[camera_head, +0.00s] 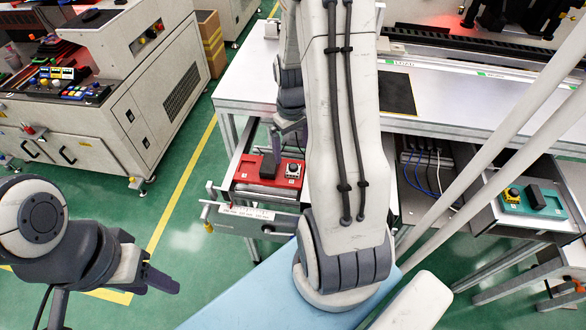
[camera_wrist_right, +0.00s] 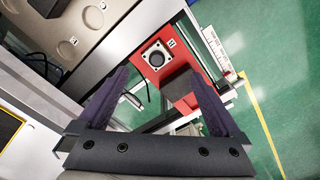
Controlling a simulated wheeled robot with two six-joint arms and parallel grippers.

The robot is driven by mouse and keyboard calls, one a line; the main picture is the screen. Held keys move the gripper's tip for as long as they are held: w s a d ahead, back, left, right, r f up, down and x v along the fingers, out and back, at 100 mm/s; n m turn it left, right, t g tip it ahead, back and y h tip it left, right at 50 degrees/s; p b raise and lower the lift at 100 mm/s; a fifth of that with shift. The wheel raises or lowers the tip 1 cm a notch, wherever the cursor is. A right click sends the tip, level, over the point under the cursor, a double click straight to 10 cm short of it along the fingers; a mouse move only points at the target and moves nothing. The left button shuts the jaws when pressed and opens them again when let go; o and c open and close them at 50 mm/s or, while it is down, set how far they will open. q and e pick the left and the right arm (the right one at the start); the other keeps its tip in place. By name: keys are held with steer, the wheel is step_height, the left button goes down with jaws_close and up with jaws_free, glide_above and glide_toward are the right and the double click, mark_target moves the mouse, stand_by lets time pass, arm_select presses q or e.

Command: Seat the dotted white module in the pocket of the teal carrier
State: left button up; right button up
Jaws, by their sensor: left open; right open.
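A white module (camera_head: 293,170) with a dark round centre sits on the red carrier (camera_head: 240,165) in the left drawer. It also shows in the right wrist view (camera_wrist_right: 156,57), with a small black-and-white mark beside it. The teal carrier (camera_head: 553,212) lies in the right drawer, holding a yellow module (camera_head: 513,195) and a dark block (camera_head: 536,197). Its pocket cannot be made out. My right gripper (camera_wrist_right: 158,78) is open and empty above the red carrier, the white module framed between its fingers. My left gripper (camera_head: 160,280) is open and empty at lower left, away from both carriers.
A dark block (camera_head: 268,167) stands beside the white module on the red carrier. The white workbench (camera_head: 450,95) overhangs behind both drawers. Cables (camera_head: 430,178) lie in a compartment between them. My right arm hides the middle.

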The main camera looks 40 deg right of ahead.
mark_target(293, 166)
steer(key=f, duration=0.5)
steer(key=f+p, duration=0.1)
steer(key=f, duration=0.1)
steer(key=shift+d+f, duration=0.2)
steer(key=shift+d, duration=0.1)
steer(key=shift+w, duration=0.1)
steer(key=c, duration=1.4)
